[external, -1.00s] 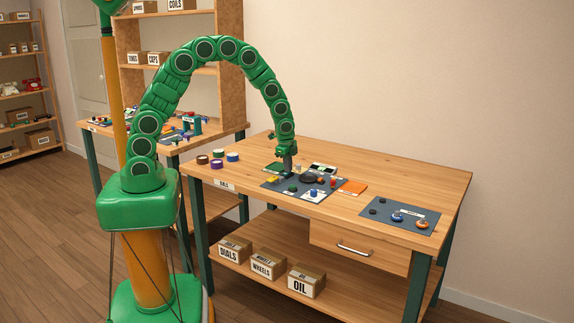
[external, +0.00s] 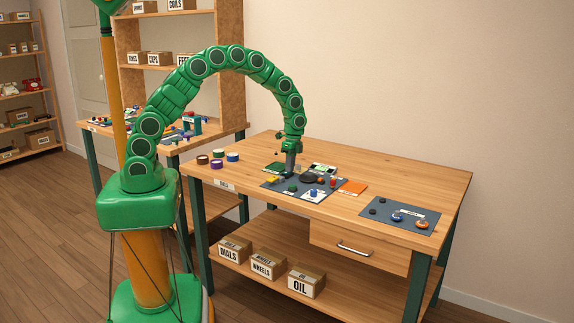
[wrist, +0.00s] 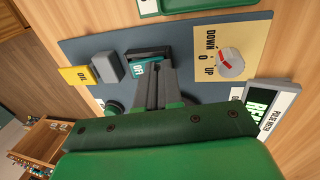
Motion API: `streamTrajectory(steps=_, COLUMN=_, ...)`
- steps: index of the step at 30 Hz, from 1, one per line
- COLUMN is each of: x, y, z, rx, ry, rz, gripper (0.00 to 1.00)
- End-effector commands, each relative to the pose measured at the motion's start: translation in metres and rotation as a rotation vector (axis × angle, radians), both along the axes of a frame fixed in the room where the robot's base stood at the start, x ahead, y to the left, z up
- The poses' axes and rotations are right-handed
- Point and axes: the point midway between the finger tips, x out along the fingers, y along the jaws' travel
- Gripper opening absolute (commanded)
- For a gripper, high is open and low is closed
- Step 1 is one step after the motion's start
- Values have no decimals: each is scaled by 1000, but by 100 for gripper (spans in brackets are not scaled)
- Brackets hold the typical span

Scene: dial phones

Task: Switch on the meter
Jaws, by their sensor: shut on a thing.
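My gripper (wrist: 158,80) points down over the dark blue mat and is shut, apparently on a teal block marked OFF (wrist: 140,72); its fingers hide most of the contact. In the external view my gripper (external: 290,172) stands at the mat's back part. The pulse meter (wrist: 284,100) is a white box with green letters on a dark screen, partly cut off at the right of the wrist view. It also shows in the external view (external: 323,169), right of my gripper.
A grey block (wrist: 107,66) and a yellow OIL block (wrist: 76,76) lie left.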

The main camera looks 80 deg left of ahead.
Motion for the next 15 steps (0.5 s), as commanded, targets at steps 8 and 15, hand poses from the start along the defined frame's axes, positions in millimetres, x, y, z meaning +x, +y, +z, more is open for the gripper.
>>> streamTrajectory(steps=8, x=-14, y=-8, z=-18, rx=-15, ry=48, rz=-6, gripper=0)
streamTrajectory(steps=15, x=-17, y=-10, z=-19, rx=-17, ry=54, rz=-8, gripper=0)
